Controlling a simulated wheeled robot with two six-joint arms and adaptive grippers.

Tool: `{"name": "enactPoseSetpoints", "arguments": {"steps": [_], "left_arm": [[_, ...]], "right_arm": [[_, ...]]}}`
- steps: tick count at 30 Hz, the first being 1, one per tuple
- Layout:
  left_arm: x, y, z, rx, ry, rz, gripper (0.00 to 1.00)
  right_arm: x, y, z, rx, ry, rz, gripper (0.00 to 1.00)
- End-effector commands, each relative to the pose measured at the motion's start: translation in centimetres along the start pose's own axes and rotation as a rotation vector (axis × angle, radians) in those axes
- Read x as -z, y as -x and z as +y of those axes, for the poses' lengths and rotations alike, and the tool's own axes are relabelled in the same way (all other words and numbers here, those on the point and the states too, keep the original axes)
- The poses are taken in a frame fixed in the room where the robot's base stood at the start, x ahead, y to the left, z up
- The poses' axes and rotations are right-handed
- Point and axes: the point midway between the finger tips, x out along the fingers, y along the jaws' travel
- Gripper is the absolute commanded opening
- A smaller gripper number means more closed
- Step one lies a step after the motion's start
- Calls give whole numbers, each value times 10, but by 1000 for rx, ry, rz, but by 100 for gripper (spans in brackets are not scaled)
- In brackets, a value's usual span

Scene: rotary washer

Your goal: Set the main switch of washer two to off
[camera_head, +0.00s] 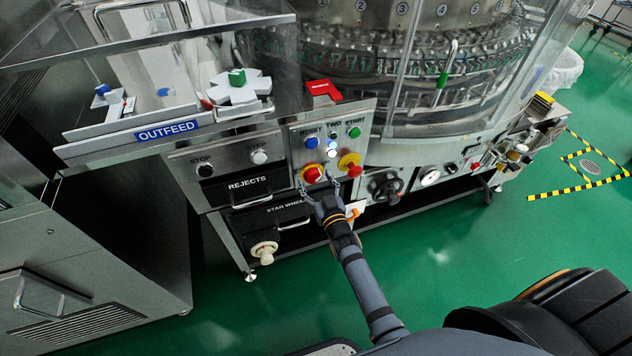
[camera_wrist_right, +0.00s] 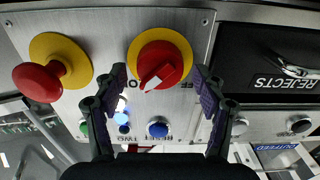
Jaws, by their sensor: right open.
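The panel of washer two (camera_head: 331,125) bears the label TWO, which also shows upside down in the right wrist view. Its main switch (camera_head: 312,174) is a red rotary knob on a yellow round plate. In the right wrist view the main switch (camera_wrist_right: 160,68) has a slanted red handle with a pale mark; lettering beside it is partly hidden. My right gripper (camera_head: 318,187) is at the panel, just in front of the switch. In the right wrist view its open fingers (camera_wrist_right: 159,78) stand either side of the knob's lower part, empty. My left gripper is not in view.
A red mushroom button (camera_head: 354,170) on a yellow plate sits close beside the switch. Blue (camera_head: 312,142) and green (camera_head: 355,132) buttons and a lit white lamp (camera_head: 332,150) are above. The REJECTS drawer (camera_head: 249,186) lies to the left. Green floor is clear in front.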

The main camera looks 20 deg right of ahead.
Motion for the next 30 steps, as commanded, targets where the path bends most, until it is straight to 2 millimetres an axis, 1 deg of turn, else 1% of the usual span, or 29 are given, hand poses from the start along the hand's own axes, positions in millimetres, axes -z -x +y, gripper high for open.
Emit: {"name": "enactPoseSetpoints", "arguments": {"steps": [2, 5, 14, 23, 30], "left_arm": [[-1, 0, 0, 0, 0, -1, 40], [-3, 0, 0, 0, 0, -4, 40], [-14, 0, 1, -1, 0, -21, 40], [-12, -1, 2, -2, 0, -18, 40], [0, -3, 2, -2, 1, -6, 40]], "right_arm": [[0, 0, 0, 0, 0, 0, 71], [0, 0, 0, 0, 0, 0, 58], [0, 0, 0, 0, 0, 0, 18], [0, 1, 0, 0, 38, 0, 17], [-1, 1, -1, 0, 182, 1, 17]]}}
